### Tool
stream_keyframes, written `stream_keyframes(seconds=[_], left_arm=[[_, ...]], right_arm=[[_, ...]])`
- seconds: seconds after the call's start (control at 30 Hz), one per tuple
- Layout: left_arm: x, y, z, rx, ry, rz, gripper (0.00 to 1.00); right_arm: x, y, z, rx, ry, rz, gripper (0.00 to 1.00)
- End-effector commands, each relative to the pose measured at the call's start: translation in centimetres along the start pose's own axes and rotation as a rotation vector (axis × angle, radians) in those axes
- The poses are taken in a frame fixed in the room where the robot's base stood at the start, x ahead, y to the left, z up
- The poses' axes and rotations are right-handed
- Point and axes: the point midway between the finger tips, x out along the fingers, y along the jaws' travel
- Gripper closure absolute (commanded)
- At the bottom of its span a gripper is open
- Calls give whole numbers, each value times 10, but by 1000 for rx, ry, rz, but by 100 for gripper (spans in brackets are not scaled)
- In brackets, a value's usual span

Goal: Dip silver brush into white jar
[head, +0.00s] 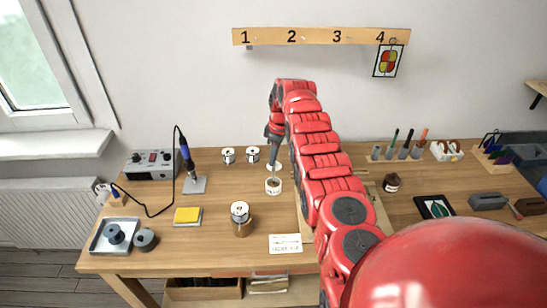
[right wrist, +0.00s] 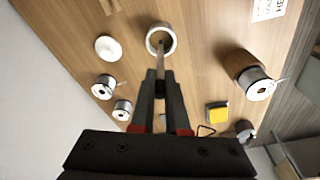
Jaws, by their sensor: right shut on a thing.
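The white jar (head: 273,188) stands open on the wooden workbench. Its round rim shows at the top of the right wrist view (right wrist: 149,40). The silver brush (right wrist: 161,60) is a thin shaft between the fingertips of my right gripper (right wrist: 160,88), which is shut on it. The brush points away from the gripper, and its far end lies within the jar's opening in the right wrist view. How deep the tip is cannot be told. In the head view my right gripper (head: 274,148) is above the jar, pointing down. My left gripper is not in view.
A white lid (right wrist: 108,48) lies beside the jar. Two metal spools (head: 241,155) stand behind, and a larger spool (head: 240,218) stands front left. A yellow sponge (head: 187,215), soldering station (head: 152,165) and metal tray (head: 97,245) are farther left. A white card (head: 285,244) lies in front.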

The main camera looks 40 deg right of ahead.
Motion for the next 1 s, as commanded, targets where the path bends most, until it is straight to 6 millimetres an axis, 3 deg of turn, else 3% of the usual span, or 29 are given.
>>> stream_keyframes(seconds=[1.0], left_arm=[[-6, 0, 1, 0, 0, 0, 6]], right_arm=[[9, 0, 1, 0, 0, 0, 100]])
